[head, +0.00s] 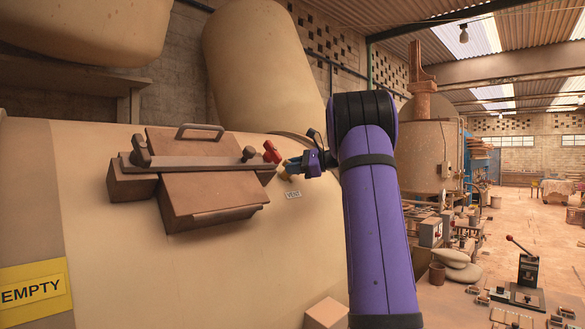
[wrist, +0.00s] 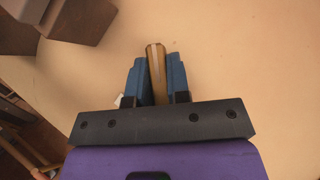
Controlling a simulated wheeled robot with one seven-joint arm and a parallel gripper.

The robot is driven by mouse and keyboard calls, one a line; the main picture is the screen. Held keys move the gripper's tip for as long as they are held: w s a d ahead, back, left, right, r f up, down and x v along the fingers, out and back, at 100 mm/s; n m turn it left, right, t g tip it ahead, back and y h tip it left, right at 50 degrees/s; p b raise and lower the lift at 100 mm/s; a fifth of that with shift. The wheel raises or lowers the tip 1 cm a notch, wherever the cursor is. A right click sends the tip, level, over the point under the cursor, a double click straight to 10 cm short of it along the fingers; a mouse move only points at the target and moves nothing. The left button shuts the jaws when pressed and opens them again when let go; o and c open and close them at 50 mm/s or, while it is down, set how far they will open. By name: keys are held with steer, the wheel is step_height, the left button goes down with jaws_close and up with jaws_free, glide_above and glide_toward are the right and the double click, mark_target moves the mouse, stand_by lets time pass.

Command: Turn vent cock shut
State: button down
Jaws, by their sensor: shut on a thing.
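The vent cock's brass lever (wrist: 155,66) stands between the two blue fingers of my gripper (wrist: 156,80) in the wrist view. The fingers are shut on it, and its tip sticks out a little past them. In the head view my gripper (head: 293,166) is at the cream tank wall, right of the hatch and above a small label reading VENT (head: 293,195). The lever's base and pivot are mostly hidden by the gripper there.
A brown hatch (head: 200,180) with a clamp bar (head: 195,163) and a red knob (head: 271,152) lies just left of my gripper. A yellow EMPTY sign (head: 33,290) is at lower left.

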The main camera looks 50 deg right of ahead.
steer(key=n+g, duration=0.1)
steer(key=n, duration=0.1)
steer(key=n+g+y, duration=0.1)
steer(key=n+g, duration=0.1)
steer(key=n, duration=0.1)
steer(key=shift+y, duration=0.3)
steer(key=shift+n+g, duration=1.7)
steer(key=shift+n, duration=0.3)
steer(key=c, duration=1.1)
jaws_free()
steer(key=shift+s, duration=0.1)
steer(key=v, duration=1)
steer(key=shift+s+d+r, duration=0.1)
steer(key=shift+d+r, duration=0.15)
